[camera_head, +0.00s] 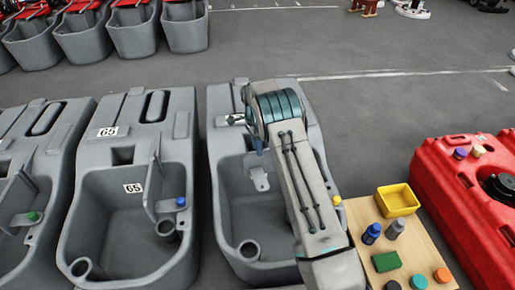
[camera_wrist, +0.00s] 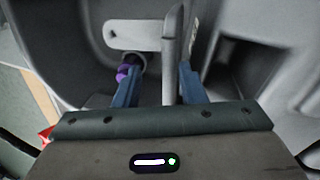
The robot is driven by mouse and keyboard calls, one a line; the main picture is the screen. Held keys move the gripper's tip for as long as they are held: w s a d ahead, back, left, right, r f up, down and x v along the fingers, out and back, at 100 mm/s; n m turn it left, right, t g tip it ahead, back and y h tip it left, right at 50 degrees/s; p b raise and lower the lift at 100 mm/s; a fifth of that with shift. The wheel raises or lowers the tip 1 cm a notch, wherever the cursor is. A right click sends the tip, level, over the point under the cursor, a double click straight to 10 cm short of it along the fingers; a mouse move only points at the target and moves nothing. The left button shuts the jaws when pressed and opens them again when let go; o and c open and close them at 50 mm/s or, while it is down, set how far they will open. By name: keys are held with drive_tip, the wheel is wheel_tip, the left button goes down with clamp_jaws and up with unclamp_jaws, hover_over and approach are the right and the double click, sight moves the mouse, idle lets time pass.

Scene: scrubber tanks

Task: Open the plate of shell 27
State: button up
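A grey shell (camera_head: 233,200) stands under my arm in the head view; no number on it is visible, so I cannot tell whether it is shell 27. In the wrist view a thin grey plate (camera_wrist: 169,45) stands upright inside a grey shell, seen nearly edge-on. My gripper (camera_wrist: 158,75) is open, its two blue fingers on either side of the plate. The right finger is close to the plate; a clear gap shows at the left finger. A purple knob (camera_wrist: 124,73) sits by a round opening beside the left finger. My arm hides much of the shell in the head view.
Shell 65 (camera_head: 85,215) stands to the left, with an upright plate and a blue knob (camera_head: 180,201). A wooden table (camera_head: 425,245) at right holds a yellow bin (camera_head: 398,200) and several small items. A red tank (camera_head: 450,200) is beyond it.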

wheel_tip(320, 180, up, 12)
drive_tip(key=w+p, duration=0.2)
drive_tip(key=p, duration=0.1)
drive_tip(key=shift+w+a, duration=0.15)
drive_tip(key=shift+a, duration=0.1)
drive_tip(key=shift+r, duration=0.1)
drive_tip(key=s+d+r+n+t+p, duration=0.15)
drive_tip(key=s+r+p, duration=0.3)
drive_tip(key=r, duration=0.55)
drive_tip(key=s+d+r+n+p, duration=0.25)
drive_tip(key=s+r, duration=0.25)
drive_tip(key=r, duration=0.4)
drive_tip(key=s+d+r+n+t+p, duration=0.15)
drive_tip(key=s+r+p, duration=0.3)
drive_tip(key=r, duration=0.55)
drive_tip(key=s+d+r+n+p, duration=0.1)
drive_tip(key=s+r+n+p, duration=0.2)
drive_tip(key=s, duration=0.6)
drive_tip(key=s+d+r+n+t+p, duration=0.1)
drive_tip(key=s+r+n+p, duration=0.2)
drive_tip(key=s, duration=0.6)
drive_tip(key=s+r+n+t+p, duration=0.1)
drive_tip(key=s+r+n+p, duration=0.2)
drive_tip(key=s, duration=0.6)
drive_tip(key=r+p, duration=0.1)
drive_tip(key=p, duration=0.1)
drive_tip(key=shift+d+r+y+p, duration=0.3)
drive_tip(key=shift+d+r+p, duration=0.05)
drive_tip(key=shift+d+r, duration=0.05)
